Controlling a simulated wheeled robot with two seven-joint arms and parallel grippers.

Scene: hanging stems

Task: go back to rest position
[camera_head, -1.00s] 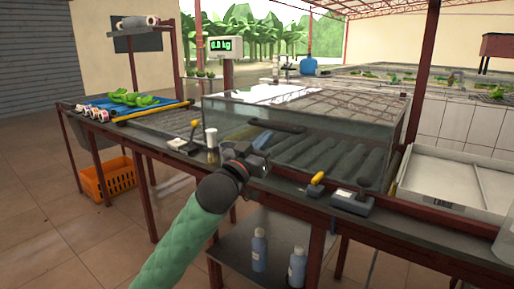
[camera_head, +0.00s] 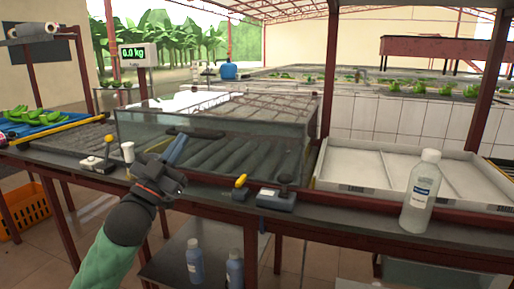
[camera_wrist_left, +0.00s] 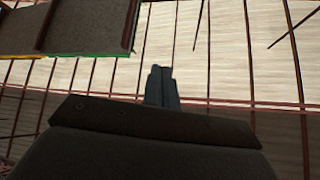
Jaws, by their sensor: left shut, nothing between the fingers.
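My left gripper (camera_head: 176,150) shows in the head view at the end of my green-sleeved arm, in front of the glass-sided tank at the table's front edge. Its fingers are together and hold nothing. In the left wrist view the shut fingers (camera_wrist_left: 161,86) point at the roof, clear of any object. My right gripper is not in either view.
The dark table (camera_head: 330,214) carries control levers (camera_head: 276,195), a white bottle (camera_head: 420,192) and a white tray (camera_head: 346,166). The glass-sided tank (camera_head: 140,132) stands behind my left gripper. Two bottles (camera_head: 195,260) stand on the lower shelf. An orange crate (camera_head: 28,208) is at the left.

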